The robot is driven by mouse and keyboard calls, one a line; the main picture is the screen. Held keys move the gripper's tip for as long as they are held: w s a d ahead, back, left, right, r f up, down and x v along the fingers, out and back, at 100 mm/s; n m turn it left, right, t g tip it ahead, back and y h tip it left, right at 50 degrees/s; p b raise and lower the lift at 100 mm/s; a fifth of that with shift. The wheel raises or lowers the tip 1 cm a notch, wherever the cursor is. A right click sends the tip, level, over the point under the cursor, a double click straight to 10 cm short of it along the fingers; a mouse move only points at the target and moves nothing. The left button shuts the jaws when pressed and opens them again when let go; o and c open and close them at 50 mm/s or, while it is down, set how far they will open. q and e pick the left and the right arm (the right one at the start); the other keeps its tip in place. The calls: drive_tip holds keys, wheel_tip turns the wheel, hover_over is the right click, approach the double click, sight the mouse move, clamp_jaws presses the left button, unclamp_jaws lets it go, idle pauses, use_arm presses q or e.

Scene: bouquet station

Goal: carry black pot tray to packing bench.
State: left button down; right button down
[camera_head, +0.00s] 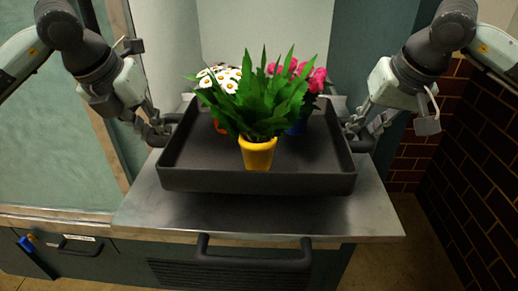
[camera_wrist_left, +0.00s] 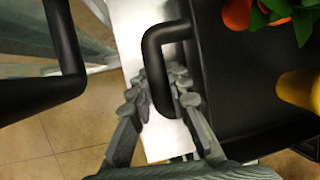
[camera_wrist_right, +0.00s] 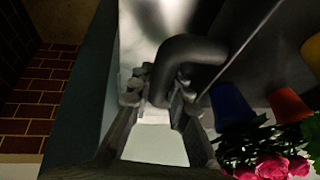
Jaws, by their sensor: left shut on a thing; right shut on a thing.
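The black pot tray (camera_head: 180,180) is level over a steel-topped cart, with a dark shadow beneath its front edge; whether it touches the top is hard to tell. It holds a yellow pot (camera_head: 257,155) with green leaves, a red pot with white daisies (camera_head: 222,77) and a blue pot with pink flowers (camera_head: 318,77). My left gripper (camera_head: 160,132) is shut on the tray's left handle, seen in the left wrist view (camera_wrist_left: 158,62). My right gripper (camera_head: 362,130) is shut on the right handle, seen in the right wrist view (camera_wrist_right: 190,50). The packing bench cannot be identified.
The steel top (camera_head: 150,205) has a bare strip in front of the tray. A dark bar handle (camera_head: 253,262) juts from the cart's front. A glass-like panel (camera_head: 50,140) stands at left, and a brick wall (camera_head: 485,170) at right.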

use_arm(q)
drive_tip(key=shift+r, duration=0.15)
use_arm(e)
drive_tip(key=shift+r, duration=0.15)
idle(0.5)
